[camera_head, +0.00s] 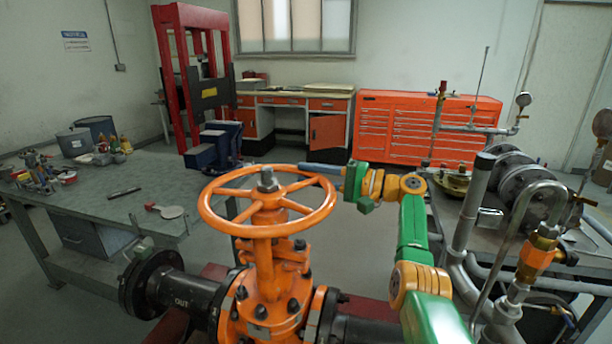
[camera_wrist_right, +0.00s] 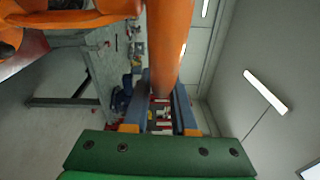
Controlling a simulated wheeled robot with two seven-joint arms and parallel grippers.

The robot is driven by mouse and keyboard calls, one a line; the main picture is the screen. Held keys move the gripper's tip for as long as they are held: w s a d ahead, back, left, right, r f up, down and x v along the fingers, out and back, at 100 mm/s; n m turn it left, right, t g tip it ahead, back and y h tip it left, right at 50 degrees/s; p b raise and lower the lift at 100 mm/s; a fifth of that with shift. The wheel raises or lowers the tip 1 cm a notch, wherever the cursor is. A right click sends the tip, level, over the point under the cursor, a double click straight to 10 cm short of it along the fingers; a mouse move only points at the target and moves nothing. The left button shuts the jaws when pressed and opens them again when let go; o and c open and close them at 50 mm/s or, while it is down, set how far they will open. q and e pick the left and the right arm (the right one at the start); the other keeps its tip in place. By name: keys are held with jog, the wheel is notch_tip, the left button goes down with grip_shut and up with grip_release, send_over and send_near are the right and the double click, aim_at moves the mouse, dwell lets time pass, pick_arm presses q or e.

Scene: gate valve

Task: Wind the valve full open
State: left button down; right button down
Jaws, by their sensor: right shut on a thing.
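The orange handwheel (camera_head: 225,222) lies level on top of the orange gate valve body (camera_head: 268,295), with a dark nut on the stem at its hub. My right gripper (camera_head: 308,168) reaches in from the right and is shut on the wheel's far-right rim. In the right wrist view the orange rim (camera_wrist_right: 169,45) runs down between the two blue-grey fingers (camera_wrist_right: 163,105). The contact itself is partly hidden behind the rim. My left gripper is in neither view.
Dark flanged pipe marked OUT (camera_head: 185,300) joins the valve at left. A workbench (camera_head: 100,210) with tools stands left. A red tool chest (camera_head: 385,125) stands behind. The space above the wheel is clear.

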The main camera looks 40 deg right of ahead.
jog(key=c, duration=0.8)
grip_release()
jog(key=shift+o, duration=0.4)
jog(key=shift+w, duration=0.15)
jog(key=b+v, duration=0.3)
jog(key=v, duration=0.4)
